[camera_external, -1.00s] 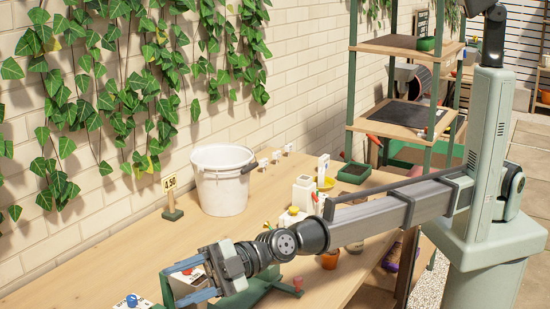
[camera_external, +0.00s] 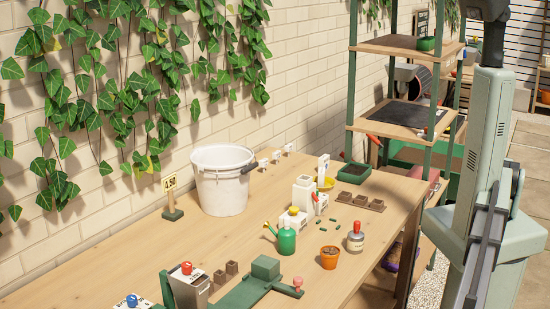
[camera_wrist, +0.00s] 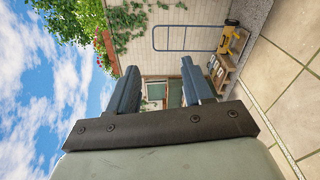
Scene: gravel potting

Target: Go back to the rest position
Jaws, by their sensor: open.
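My gripper (camera_wrist: 162,92) shows in the wrist view with its two blue-grey fingers apart and nothing between them. Behind the fingers are a brick wall with ivy, sky and paving, so it points away from the workbench. In the external view my arm is folded at the right edge beside its column, and the gripper itself is out of that picture. The wooden workbench (camera_external: 110,268) is clear of my arm.
On the bench stand a white bucket (camera_external: 221,190), a green watering can (camera_external: 286,238), a terracotta pot (camera_external: 329,257), a red-topped jar (camera_external: 355,237) and a green fixture (camera_external: 245,293). A shelf rack (camera_external: 400,46) stands behind.

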